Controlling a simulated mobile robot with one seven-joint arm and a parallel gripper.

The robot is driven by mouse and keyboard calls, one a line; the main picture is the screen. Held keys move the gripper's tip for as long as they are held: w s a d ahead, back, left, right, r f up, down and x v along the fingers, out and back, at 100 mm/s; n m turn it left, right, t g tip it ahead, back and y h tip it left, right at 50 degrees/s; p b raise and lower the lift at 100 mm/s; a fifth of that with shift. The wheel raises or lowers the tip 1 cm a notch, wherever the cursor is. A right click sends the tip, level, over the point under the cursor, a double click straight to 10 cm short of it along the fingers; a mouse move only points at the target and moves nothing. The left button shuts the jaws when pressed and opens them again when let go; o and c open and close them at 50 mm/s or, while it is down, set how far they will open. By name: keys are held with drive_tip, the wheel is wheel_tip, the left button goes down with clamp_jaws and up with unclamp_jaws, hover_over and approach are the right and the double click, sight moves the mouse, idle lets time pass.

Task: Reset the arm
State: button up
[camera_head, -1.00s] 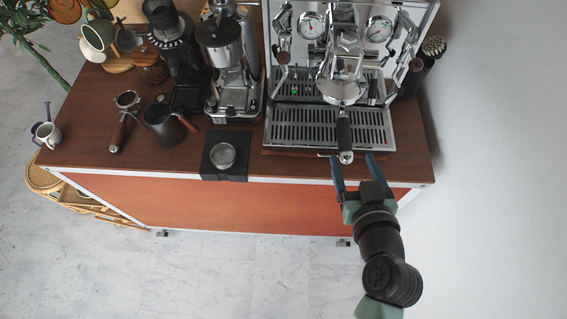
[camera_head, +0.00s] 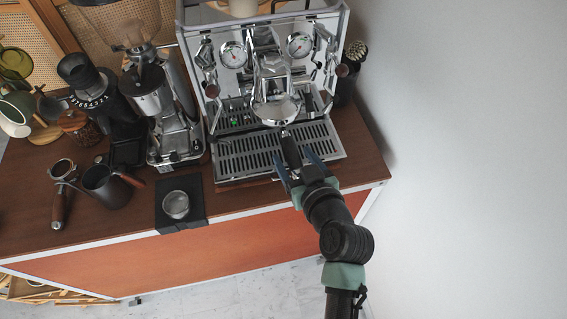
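My gripper (camera_head: 293,158) is at the front of the espresso machine (camera_head: 262,85), with its two blue fingers spread apart. The black handle of a portafilter (camera_head: 291,150) points out from under the machine's group head, and its end lies between the fingers in this view. I see a gap between the fingers and cannot tell whether either one touches the handle. My arm reaches up from the lower right of the picture.
The drip tray (camera_head: 240,160) lies below the handle. A tamping mat (camera_head: 168,195) with a metal cup (camera_head: 176,204), a grinder (camera_head: 160,115), a dark pitcher (camera_head: 108,187) and another portafilter (camera_head: 60,190) stand to the left. A bare wall (camera_head: 470,150) is on the right.

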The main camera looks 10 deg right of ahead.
clamp_jaws()
idle(1.0)
idle(0.4)
drive_tip(key=shift+r, duration=0.2)
